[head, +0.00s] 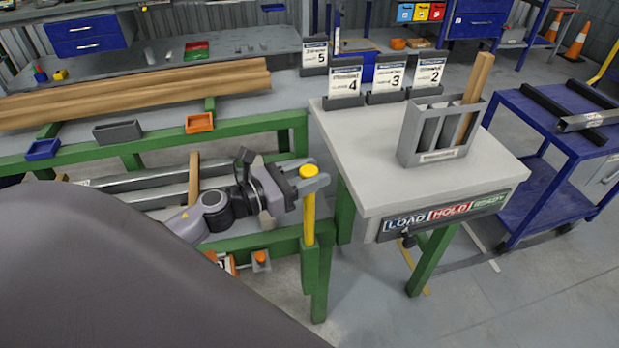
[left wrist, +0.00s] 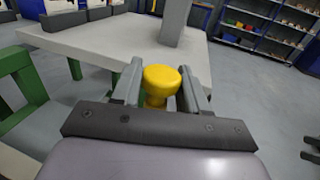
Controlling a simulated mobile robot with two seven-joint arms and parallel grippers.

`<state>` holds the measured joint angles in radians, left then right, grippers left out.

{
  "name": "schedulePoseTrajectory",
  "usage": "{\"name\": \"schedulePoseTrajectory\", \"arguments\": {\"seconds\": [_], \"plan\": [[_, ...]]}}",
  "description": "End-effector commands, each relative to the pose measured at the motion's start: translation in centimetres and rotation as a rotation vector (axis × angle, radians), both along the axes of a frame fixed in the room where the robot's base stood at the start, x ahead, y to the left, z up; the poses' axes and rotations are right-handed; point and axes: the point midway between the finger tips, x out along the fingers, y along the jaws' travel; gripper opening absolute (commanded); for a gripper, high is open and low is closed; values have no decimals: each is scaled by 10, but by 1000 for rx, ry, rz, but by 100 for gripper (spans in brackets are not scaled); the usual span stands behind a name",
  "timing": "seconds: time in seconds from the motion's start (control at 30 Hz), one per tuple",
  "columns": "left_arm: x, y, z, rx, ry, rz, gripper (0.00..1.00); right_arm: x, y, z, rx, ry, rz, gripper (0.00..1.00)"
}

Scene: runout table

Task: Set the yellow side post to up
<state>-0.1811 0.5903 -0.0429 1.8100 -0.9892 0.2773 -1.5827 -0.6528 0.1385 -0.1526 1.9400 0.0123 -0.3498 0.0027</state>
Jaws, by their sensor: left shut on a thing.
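The yellow side post (head: 309,212) stands upright at the right end of the green runout table frame (head: 262,240). Its rounded yellow cap rises above the shaft. My left gripper (head: 311,182) reaches in from the left and is shut on the post just below its cap. In the left wrist view the yellow post (left wrist: 161,80) shows between the two fingers of my left gripper (left wrist: 160,92). The lower end of the post meets the green frame. My right gripper is not in view.
A grey-topped table (head: 375,170) stands just right of the post, with a slotted grey holder (head: 408,130), number cards and a LOAD/HOLD/READY strip (head: 445,215). A blue cart (head: 540,135) is at the right. Long wooden boards (head: 130,92) lie at the back left.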

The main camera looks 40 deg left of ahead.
Motion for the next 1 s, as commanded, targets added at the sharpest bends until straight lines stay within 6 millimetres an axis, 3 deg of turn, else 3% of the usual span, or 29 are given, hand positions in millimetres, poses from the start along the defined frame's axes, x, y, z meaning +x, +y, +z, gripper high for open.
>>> {"name": "schedulePoseTrajectory", "arguments": {"seconds": [0.03, 0.23, 0.77, 0.8, 0.83, 1.0], "plan": [[0, 0, 16, 1, -4, -1, 0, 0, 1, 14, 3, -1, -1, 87], [0, 0, 33, 1, -4, 0, 0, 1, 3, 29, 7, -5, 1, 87], [0, 0, 37, 0, -1, 1, 0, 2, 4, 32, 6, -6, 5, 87], [0, 0, 37, 0, -1, 1, 53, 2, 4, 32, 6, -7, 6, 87], [0, 0, 37, 0, -1, 1, 63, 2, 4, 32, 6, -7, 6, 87], [0, 0, 37, 0, -1, 0, 65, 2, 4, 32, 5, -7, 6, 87]]}}
